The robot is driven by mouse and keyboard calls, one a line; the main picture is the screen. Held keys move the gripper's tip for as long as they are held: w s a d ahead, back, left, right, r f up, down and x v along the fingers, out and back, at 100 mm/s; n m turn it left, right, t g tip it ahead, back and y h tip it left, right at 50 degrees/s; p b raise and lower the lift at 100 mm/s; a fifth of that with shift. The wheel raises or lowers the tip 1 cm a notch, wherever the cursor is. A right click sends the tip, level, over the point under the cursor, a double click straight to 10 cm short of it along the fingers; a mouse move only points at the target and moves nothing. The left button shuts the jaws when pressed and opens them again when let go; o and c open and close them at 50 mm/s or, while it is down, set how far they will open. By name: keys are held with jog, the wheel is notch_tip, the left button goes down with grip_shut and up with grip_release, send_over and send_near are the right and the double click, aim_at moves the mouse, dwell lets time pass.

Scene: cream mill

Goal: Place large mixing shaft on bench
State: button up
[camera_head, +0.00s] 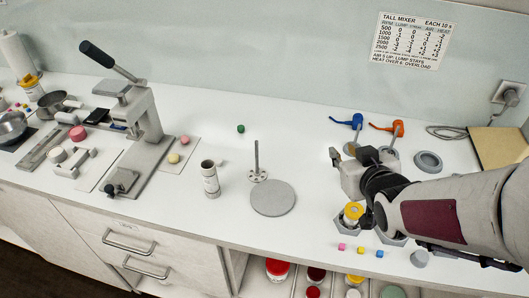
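A grey mixing shaft (257,160) stands upright on the white bench (225,235), its disc with holes at the bottom. I cannot tell from size alone whether it is the large one. It stands just behind a flat round grey plate (273,198). My gripper (338,160) is at the right, well apart from the shaft, near a yellow-topped jar (352,214). Its fingers are small and partly hidden by my wrist, so I cannot tell whether they are open or shut. I see nothing clearly held in it.
A lever press (140,120) stands at the left. A grey cylinder cup (210,180) is left of the shaft. Blue (354,122) and orange (392,127) handled tools stand behind my gripper. Small coloured cubes (360,250) lie near the front edge. The bench's front middle is clear.

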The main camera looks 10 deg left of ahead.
jog(key=w+a+f+n+y, duration=0.2)
jog(key=a+f+y, duration=0.15)
jog(key=a, duration=0.55)
jog(key=n+y, duration=0.2)
jog(key=y, duration=0.4)
send_near(257, 141)
jog(key=x, duration=0.2)
jog(key=shift+a+f+t+h, duration=0.2)
jog(key=shift+f+t+h, duration=0.05)
jog(key=shift+f+t, duration=0.15)
jog(key=shift+w, duration=0.1)
jog(key=shift+x, duration=1.25)
jog(key=shift+a, duration=0.15)
jog(key=shift+x, duration=2.55)
grip_shut()
